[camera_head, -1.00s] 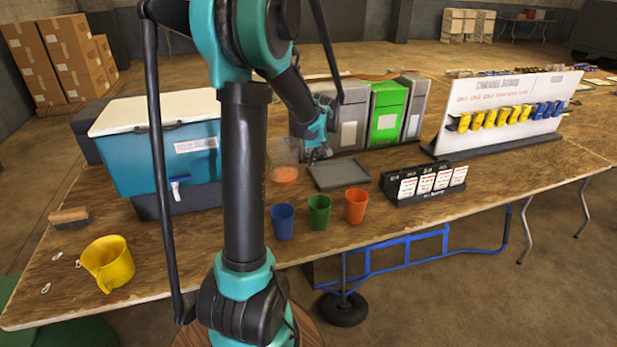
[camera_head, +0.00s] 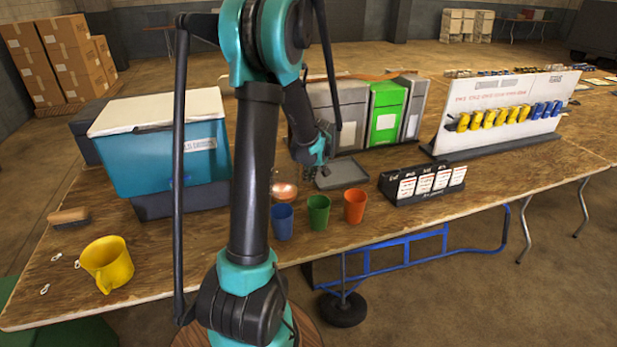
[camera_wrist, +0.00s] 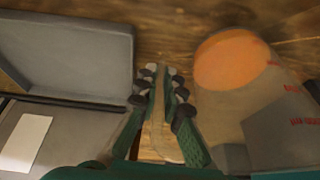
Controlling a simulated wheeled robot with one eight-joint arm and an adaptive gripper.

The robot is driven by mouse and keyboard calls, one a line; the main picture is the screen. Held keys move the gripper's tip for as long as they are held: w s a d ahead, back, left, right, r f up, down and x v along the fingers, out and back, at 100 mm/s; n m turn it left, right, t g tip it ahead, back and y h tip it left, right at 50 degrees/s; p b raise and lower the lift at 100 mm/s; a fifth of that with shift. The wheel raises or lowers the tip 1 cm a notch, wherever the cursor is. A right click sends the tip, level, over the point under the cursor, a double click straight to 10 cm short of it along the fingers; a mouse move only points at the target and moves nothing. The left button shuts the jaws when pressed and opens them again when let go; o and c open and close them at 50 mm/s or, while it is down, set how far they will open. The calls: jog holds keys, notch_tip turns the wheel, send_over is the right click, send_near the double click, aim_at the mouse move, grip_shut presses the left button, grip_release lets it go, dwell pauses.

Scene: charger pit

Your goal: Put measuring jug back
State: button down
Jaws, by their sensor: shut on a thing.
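The measuring jug is clear, with red marks and an orange patch at one end. In the head view the jug (camera_head: 284,189) is partly hidden behind my arm, left of the grey tray (camera_head: 342,174). In the wrist view the jug (camera_wrist: 222,112) fills the right side, close beside my fingers. My gripper (camera_wrist: 160,82) is shut on a thin clear strip, which looks like the jug's handle. In the head view my gripper (camera_head: 309,172) is small and dark, so its fingers are hard to make out. I cannot tell whether the jug touches the table.
Blue (camera_head: 282,222), green (camera_head: 319,212) and orange (camera_head: 355,206) cups stand in front of the tray. Bins (camera_head: 388,112) stand behind; a card rack (camera_head: 424,184) is at right.

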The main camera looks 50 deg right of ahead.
jog(key=c, duration=1.6)
grip_release()
jog(key=shift+c, duration=0.2)
jog(key=v, duration=1.2)
jog(key=shift+r, duration=0.1)
